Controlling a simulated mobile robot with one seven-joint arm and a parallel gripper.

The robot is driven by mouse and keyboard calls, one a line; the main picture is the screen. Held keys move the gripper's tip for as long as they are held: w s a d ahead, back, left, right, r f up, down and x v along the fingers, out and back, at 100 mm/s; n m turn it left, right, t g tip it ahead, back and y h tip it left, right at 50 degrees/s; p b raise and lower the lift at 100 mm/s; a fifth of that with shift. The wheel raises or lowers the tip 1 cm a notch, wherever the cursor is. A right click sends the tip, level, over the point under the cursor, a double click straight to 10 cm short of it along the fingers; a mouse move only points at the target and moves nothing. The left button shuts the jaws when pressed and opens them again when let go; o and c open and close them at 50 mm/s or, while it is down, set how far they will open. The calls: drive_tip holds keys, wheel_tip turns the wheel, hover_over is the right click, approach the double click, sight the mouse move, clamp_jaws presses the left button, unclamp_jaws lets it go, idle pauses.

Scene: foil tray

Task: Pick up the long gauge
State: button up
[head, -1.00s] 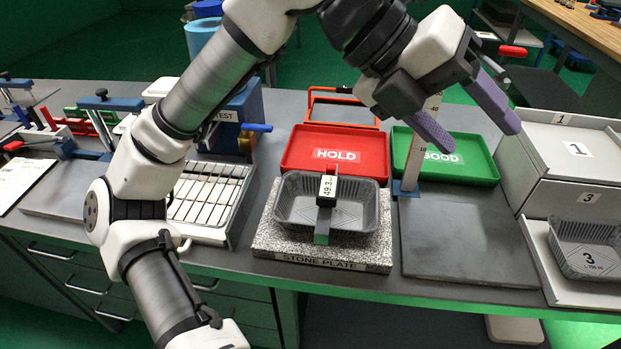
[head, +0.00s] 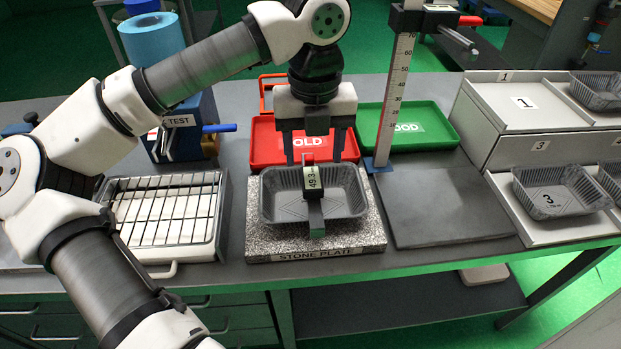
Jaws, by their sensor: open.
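A dark gauge with a pale label reading about 49.3 (head: 314,178) stands in the grey foil tray (head: 278,208), its lower part reaching over the tray's front wall. The tray rests on the speckled stone plate (head: 262,243). A tall upright scale (head: 398,85) with a blue foot stands right of the red HOLD tray; I cannot tell which of the two is the long gauge. My gripper (head: 313,154) is open and empty, pointing down, its fingers either side of the 49.3 gauge's top in the picture. I cannot tell their exact depth.
The red HOLD tray (head: 262,142) and green GOOD tray (head: 440,137) lie behind. A dark flat plate (head: 450,210) is clear at right. A wire rack (head: 165,205) is at left. Numbered shelves (head: 520,150) with foil trays stand at far right.

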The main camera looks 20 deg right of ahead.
sight(311, 176)
drive_tip(key=f, duration=0.2)
drive_tip(key=f+p, duration=0.1)
drive_tip(key=f, duration=0.2)
drive_tip(key=f+p, duration=0.1)
drive_tip(key=f, duration=0.2)
drive_tip(key=shift+w+f, duration=0.1)
drive_tip(key=shift+w, duration=0.2)
drive_tip(key=shift+c, duration=0.2)
drive_tip(key=c, duration=1.2)
